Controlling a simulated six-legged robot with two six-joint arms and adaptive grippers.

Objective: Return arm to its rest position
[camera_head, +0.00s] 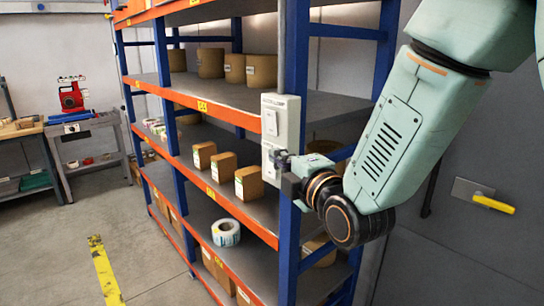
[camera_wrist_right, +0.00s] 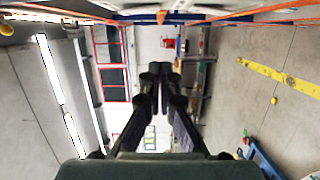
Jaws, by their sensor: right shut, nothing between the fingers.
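My right arm comes in from the upper right in the head view. Its gripper (camera_head: 284,163) is beside the blue front post of the shelf rack, in front of the lower white switch box (camera_head: 274,164). I cannot tell whether it touches the box. In the right wrist view the fingers (camera_wrist_right: 161,72) are together, with nothing visible between them. My left gripper is in neither view.
The blue and orange shelf rack (camera_head: 246,120) holds brown rolls (camera_head: 262,71), small cartons (camera_head: 249,182) and a white label roll (camera_head: 226,232). An upper white switch box (camera_head: 281,117) is on the post. A yellow-handled door (camera_head: 494,204) is right. Floor on the left is clear.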

